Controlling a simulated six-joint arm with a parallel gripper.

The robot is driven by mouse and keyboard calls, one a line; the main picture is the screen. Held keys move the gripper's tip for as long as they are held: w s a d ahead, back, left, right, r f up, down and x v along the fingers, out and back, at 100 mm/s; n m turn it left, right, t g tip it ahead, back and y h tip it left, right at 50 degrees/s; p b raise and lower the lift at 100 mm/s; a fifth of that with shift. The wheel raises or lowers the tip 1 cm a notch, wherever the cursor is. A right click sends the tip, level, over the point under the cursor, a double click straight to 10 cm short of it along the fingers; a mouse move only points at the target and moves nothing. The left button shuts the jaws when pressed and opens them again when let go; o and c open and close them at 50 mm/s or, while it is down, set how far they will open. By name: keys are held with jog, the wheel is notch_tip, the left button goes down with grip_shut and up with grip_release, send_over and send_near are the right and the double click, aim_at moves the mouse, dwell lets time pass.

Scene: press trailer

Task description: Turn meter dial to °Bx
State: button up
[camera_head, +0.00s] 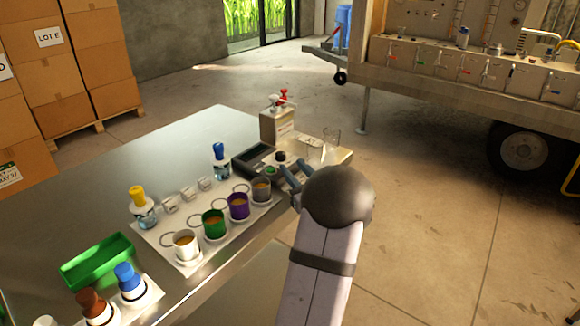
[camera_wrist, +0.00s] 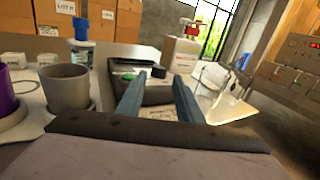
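The meter (camera_head: 254,160) is a grey and dark box with a dark screen, at the far right end of the metal table. A small black knob (camera_head: 281,157), seemingly its dial, and a green button (camera_head: 270,170) show on it. The green button also shows in the wrist view (camera_wrist: 158,72). My gripper (camera_head: 289,168) is at the meter's near right side. In the wrist view its two blue-grey fingers (camera_wrist: 160,80) stand apart, with dark meter parts between and beyond them. I cannot tell whether a finger touches the dial. The °Bx mark is not readable.
A grey cup (camera_head: 261,190), a purple cup (camera_head: 238,207) and other cups stand left of my gripper. A blue-capped bottle (camera_head: 221,160) stands behind them. A clear glass vessel (camera_head: 331,145) and a pump dispenser box (camera_head: 277,125) stand close behind the meter.

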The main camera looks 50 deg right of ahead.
jog(key=shift+s+a, duration=0.15)
jog(key=shift+s, duration=0.05)
